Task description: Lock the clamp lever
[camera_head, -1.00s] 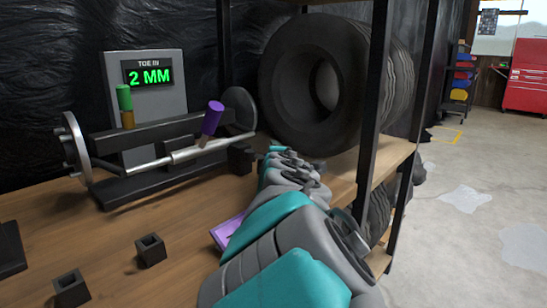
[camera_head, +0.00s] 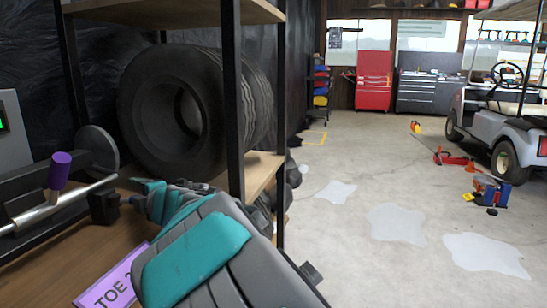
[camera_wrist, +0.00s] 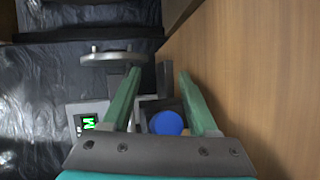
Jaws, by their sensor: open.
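A purple lever handle (camera_head: 60,170) stands upright on a silver rod (camera_head: 40,213) of the bench rig at the left of the head view. Which part of the rig is the clamp lever I cannot tell for sure. In the wrist view, a round blue knob end (camera_wrist: 167,123) shows between the finger bases; it may be this handle seen end-on. My gripper (camera_wrist: 159,72) is open, its two green fingers apart, with nothing visibly held. In the head view my arm reaches over the bench beside the rig, and my fingertips cannot be made out.
A display panel (camera_head: 8,125) is cut by the left edge. A large tyre (camera_head: 170,110) stands behind a black shelf post (camera_head: 233,100). A purple "TOE" plate (camera_head: 108,290) lies on the bench. Open floor (camera_head: 350,240) and a golf cart (camera_head: 500,120) are to the right.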

